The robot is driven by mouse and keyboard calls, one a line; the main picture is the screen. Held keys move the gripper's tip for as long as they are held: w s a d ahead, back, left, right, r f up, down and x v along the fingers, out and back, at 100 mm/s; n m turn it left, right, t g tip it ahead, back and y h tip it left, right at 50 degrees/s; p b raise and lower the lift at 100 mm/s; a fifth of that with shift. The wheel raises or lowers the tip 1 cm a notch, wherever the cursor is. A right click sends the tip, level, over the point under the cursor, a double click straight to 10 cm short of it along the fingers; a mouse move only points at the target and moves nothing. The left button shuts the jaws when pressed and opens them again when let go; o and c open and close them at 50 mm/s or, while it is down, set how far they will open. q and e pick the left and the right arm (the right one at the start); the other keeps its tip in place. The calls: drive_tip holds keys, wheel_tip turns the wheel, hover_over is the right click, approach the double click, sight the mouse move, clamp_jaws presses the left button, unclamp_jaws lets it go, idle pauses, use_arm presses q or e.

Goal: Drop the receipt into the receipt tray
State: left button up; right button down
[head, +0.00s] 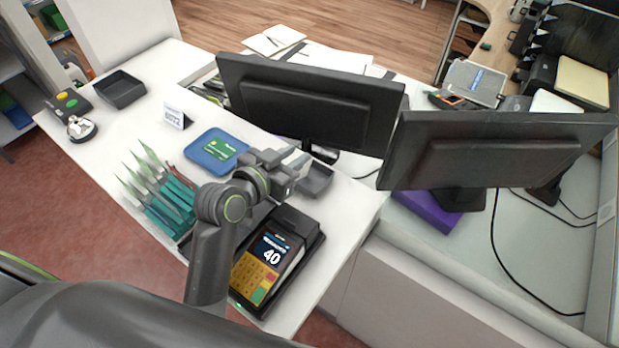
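No receipt can be clearly made out. Another black tray (120,89) sits empty at the far left of the counter; I cannot tell which tray is the receipt tray. My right gripper is not in view.
The payment terminal (268,262) shows 40. A blue tray (215,148) holds a green card. Green envelopes (165,200) stand in a rack left of my arm. A bell (81,128) is at far left. Two monitors (310,105) (500,150) stand behind my gripper.

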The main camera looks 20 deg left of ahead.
use_arm(q)
drive_tip(key=p+v, duration=0.5)
drive_tip(key=v, duration=1.1)
drive_tip(key=shift+p, duration=0.3)
drive_tip(key=shift+s, duration=0.15)
